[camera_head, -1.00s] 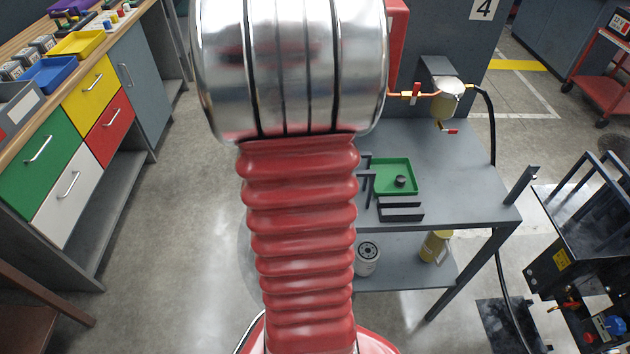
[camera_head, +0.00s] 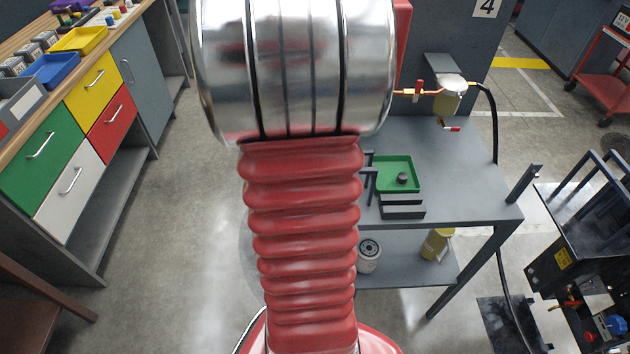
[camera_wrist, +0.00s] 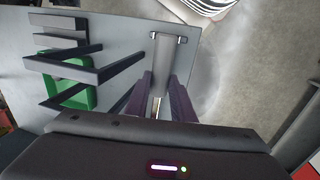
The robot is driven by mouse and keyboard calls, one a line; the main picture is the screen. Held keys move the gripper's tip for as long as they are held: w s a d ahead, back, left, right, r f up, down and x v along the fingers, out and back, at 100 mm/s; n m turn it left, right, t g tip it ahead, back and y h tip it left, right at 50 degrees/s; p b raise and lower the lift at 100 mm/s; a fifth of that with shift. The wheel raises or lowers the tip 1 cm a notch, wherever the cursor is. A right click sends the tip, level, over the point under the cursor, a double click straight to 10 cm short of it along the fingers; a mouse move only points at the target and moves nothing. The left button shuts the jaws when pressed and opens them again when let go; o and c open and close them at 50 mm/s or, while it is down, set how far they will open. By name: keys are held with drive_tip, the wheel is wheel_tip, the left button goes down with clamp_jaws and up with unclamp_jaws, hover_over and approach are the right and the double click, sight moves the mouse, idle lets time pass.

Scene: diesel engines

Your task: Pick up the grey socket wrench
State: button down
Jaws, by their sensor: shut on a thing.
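The grey socket wrench (camera_wrist: 162,58) is in the wrist view, a grey bar with a wider, shiny crosspiece at its far end. My gripper (camera_wrist: 160,84) has two dark purple fingers, which are shut on the near part of the wrench. The bar extends out past the fingertips, by the edge of the grey bench top. I cannot tell whether it touches the bench. In the head view my red arm and its shiny metal part block the gripper and the wrench.
The grey bench (camera_head: 470,180) holds a green tray (camera_head: 412,160) with a small dark cylinder, and a dark stepped block (camera_head: 402,212). Dark bars (camera_wrist: 105,68) stand left of my fingers. A white filter and a yellow container sit on the lower shelf.

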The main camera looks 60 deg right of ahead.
wheel_tip(320, 180, up, 17)
idle(0.4)
drive_tip(key=shift+s, duration=0.1)
idle(1.7)
